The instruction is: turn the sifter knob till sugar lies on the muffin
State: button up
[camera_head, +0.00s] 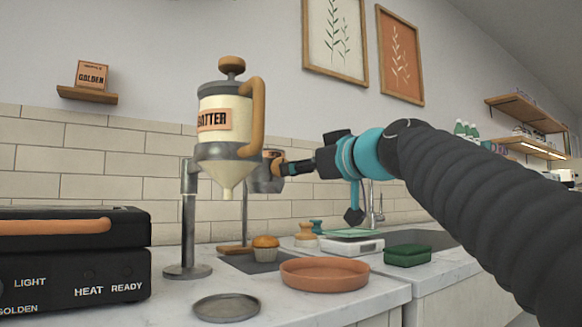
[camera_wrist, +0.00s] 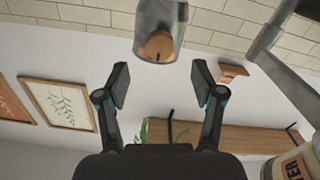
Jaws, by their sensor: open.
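The sifter (camera_head: 262,183) is a grey metal cylinder, partly hidden behind the batter dispenser in the head view. In the wrist view the sifter (camera_wrist: 158,15) is at the top middle, with its round orange-brown knob (camera_wrist: 158,46) facing me. My gripper (camera_wrist: 160,80) is open and empty. The knob lines up between its two fingers in the picture, just past the tips; I cannot tell whether they touch. In the head view my gripper (camera_head: 298,168) reaches left to the sifter. The muffin (camera_head: 265,248) sits below the sifter, its visible top golden brown.
The batter dispenser (camera_head: 226,120) on its stand is close in front of the sifter. A black appliance (camera_head: 75,262), a terracotta dish (camera_head: 323,275), a grey disc (camera_head: 226,308), a scale (camera_head: 352,246) and a green box (camera_head: 407,255) stand on the counter.

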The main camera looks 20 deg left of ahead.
jog(key=p+x, duration=0.2)
jog(key=x, duration=0.6)
jog(key=c, duration=1.2)
